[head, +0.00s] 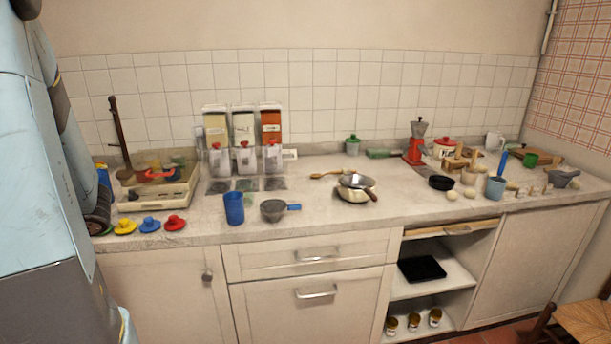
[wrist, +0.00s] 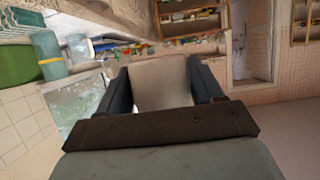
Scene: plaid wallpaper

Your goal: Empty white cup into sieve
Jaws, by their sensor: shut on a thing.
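My gripper (wrist: 160,75) shows in the wrist view, with its two dark fingers shut on a pale, off-white thing (wrist: 160,85). This looks like the white cup, but its rim and contents cannot be made out. In the head view the gripper and this thing cannot be made out; part of my arm fills the left edge. A round metal sieve (head: 356,181) with a handle appears to rest on a cream pot (head: 350,194) at mid-counter. A grey pan-like vessel with a blue handle (head: 274,210) stands left of it; I cannot tell whether it is a sieve.
A blue cup (head: 234,208) stands near the counter's front edge. Three dispensers (head: 243,130) stand against the tiles. A red grinder (head: 416,145), a white mug (head: 494,141) and several small things crowd the right side. Coloured lids (head: 150,224) lie at left.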

